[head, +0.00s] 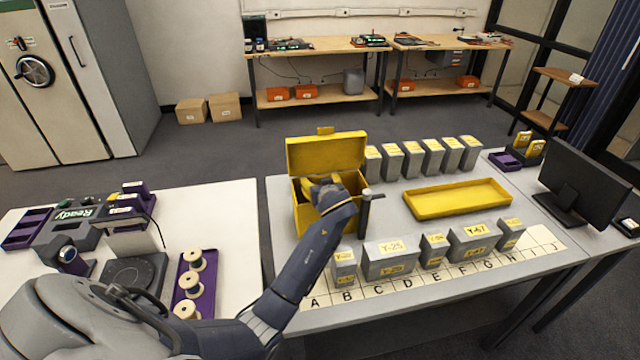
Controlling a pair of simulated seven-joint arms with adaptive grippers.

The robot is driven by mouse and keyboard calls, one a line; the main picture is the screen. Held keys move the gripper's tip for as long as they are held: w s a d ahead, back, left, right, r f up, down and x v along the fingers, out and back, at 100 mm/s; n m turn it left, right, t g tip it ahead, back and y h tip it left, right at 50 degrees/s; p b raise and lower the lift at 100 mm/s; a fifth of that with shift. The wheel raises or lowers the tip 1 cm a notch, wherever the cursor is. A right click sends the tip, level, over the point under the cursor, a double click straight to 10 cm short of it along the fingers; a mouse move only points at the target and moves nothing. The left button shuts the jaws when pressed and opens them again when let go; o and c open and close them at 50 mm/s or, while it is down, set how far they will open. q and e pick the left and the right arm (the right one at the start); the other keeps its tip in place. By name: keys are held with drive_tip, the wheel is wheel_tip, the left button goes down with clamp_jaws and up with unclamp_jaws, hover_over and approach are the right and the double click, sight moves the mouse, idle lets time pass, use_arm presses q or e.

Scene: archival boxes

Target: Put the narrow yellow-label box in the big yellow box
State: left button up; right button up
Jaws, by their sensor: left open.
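The big yellow box (326,154) stands at the left of the grey table with its lid raised. My left gripper (322,188) is open at the box's mouth, and its arm covers part of the front. I cannot see what lies inside the box. Narrow grey boxes with yellow labels stand in the front row: one at the left (344,266), one in the middle (434,252) and one at the right (510,234). I cannot tell which one the task means. My right gripper is not in view.
Two wider grey boxes, Y-25 (390,262) and Y-67 (472,243), stand in the front row on a lettered strip (413,275). Several narrow grey boxes (412,160) line the back. A shallow yellow tray (457,198) lies between the rows. A monitor (590,185) stands at the right.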

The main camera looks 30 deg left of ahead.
use_arm(q)
drive_tip(key=shift+s+d+f, duration=0.15)
drive_tip(key=shift+f, duration=0.6)
drive_tip(key=shift+r, duration=0.5)
drive_tip(key=r+v, duration=0.1)
drive_tip(key=v, duration=1.1)
drive_tip(key=shift+w, duration=0.2)
